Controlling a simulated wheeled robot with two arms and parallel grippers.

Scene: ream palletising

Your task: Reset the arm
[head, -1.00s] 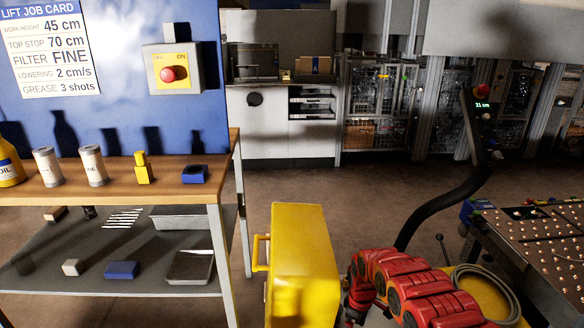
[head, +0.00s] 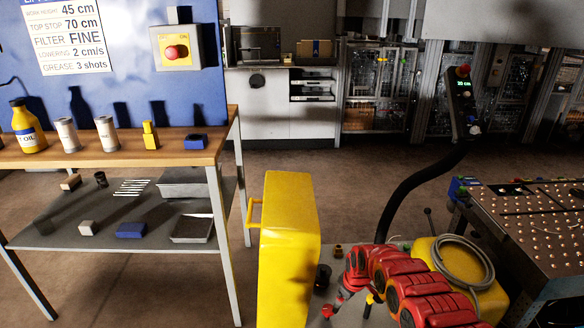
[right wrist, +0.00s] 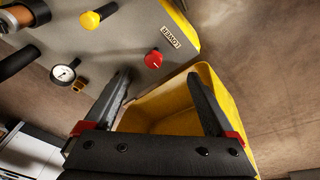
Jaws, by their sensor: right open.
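My right arm (head: 405,285) is red and black and reaches over a grey panel beside a yellow box. Its gripper (right wrist: 162,85) is open and empty in the right wrist view, with two dark fingers apart. A red knob (right wrist: 153,60) beside a LOWER label (right wrist: 170,38) shows between and beyond the fingertips, apparently untouched. The red knob also shows in the head view (head: 327,311). A yellow knob (right wrist: 91,20) and a round gauge (right wrist: 65,73) are on the same panel. My left gripper is not in view.
The tall yellow box (head: 290,250) stands left of my arm. A black post carries a control box (head: 462,100) reading 20 cm. A studded table (head: 540,215) is right; a workbench (head: 180,158) is left. Floor lies between.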

